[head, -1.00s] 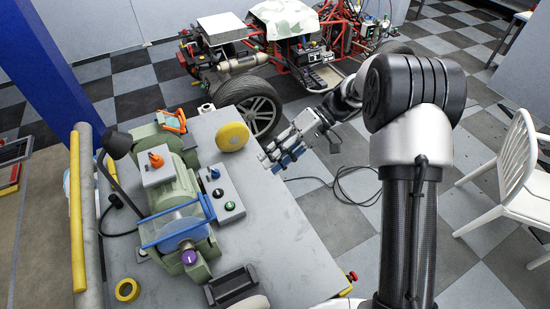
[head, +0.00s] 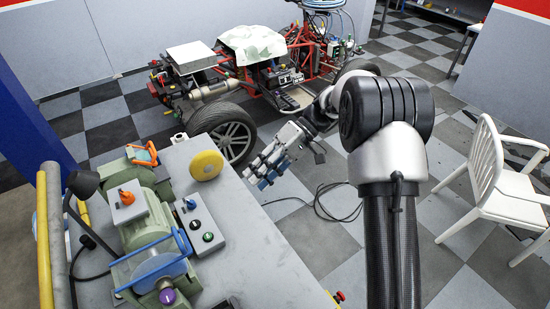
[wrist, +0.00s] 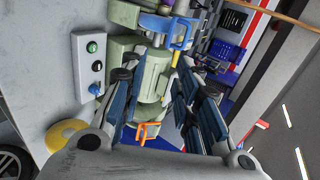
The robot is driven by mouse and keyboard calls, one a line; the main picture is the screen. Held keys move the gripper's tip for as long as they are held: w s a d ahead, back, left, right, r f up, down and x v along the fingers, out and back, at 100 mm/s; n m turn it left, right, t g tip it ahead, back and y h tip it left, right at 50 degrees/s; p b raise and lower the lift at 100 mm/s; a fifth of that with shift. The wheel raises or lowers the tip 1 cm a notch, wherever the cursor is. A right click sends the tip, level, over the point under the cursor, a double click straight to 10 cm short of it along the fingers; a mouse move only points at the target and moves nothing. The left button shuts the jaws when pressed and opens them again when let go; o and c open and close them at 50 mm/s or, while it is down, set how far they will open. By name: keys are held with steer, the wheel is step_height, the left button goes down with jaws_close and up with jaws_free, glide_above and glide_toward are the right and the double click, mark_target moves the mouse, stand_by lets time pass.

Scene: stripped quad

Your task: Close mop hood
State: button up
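A green bench machine (head: 138,230) stands on the grey bench, with an orange-framed guard (head: 143,155) at its far end and a blue-framed clear guard (head: 153,262) at its near end. I cannot tell which guard is the mop hood. In the wrist view, the orange frame (wrist: 147,132) lies between the fingers' near parts and the blue frame (wrist: 178,30) is beyond. My gripper (head: 268,170) is out past the bench's right edge, apart from the machine. Its fingers (wrist: 160,98) are spread and empty.
A grey control box (head: 200,228) and a yellow disc (head: 206,165) sit on the bench right of the machine. A black lamp (head: 82,184) and a yellow pole (head: 45,250) are at left. A wheeled chassis (head: 228,130) stands behind. A white chair (head: 495,185) is at right, on open chequered floor.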

steer(key=v, duration=0.9)
